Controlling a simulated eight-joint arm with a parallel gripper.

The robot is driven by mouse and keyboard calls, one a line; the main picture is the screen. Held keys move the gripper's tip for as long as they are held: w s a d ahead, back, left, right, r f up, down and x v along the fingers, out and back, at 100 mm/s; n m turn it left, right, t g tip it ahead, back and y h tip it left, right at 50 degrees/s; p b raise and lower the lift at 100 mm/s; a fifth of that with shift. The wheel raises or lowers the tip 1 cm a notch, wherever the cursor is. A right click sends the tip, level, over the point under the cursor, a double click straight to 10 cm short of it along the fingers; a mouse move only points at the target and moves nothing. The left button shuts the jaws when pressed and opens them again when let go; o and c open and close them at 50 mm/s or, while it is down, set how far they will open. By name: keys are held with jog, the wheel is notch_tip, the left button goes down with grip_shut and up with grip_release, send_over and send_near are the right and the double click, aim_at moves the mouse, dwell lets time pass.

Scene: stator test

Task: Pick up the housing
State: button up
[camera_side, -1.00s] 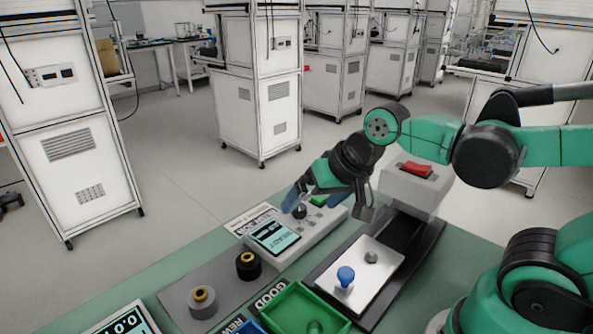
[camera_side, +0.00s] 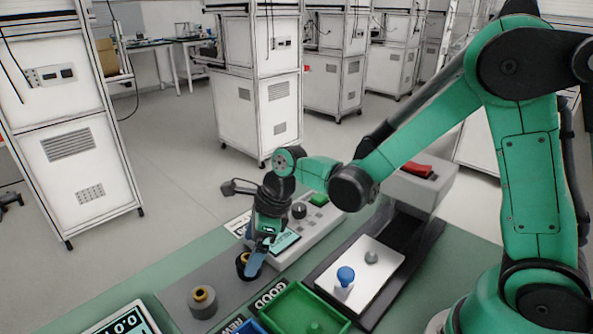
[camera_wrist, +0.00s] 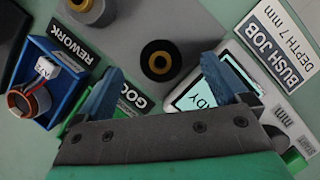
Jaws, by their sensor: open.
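Two round housings with brass-coloured centres stand upright on a grey plate; which one the task means I cannot tell. The black housing (camera_side: 241,262) is partly hidden behind my gripper (camera_side: 256,262) in the side view. In the wrist view the black housing (camera_wrist: 160,60) lies between and beyond the blue fingertips of my gripper (camera_wrist: 163,82), which are apart and empty. The grey housing (camera_side: 202,302) stands nearer the front in the side view, and it shows at the top edge of the wrist view (camera_wrist: 91,8). Whether a finger touches the black housing is unclear.
A tester with a lit screen (camera_wrist: 196,93) stands close to my gripper. A green bin (camera_side: 281,303) is by the GOOD label. A blue REWORK bin (camera_wrist: 72,76) holds a copper-ringed part (camera_wrist: 30,99) with a white tag. A press with a white plate (camera_side: 365,286) stands to the right.

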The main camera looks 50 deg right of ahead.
aim_at(248, 256)
jog(key=shift+x, duration=1.55)
jog(key=c, duration=1.4)
jog(key=shift+r, duration=0.1)
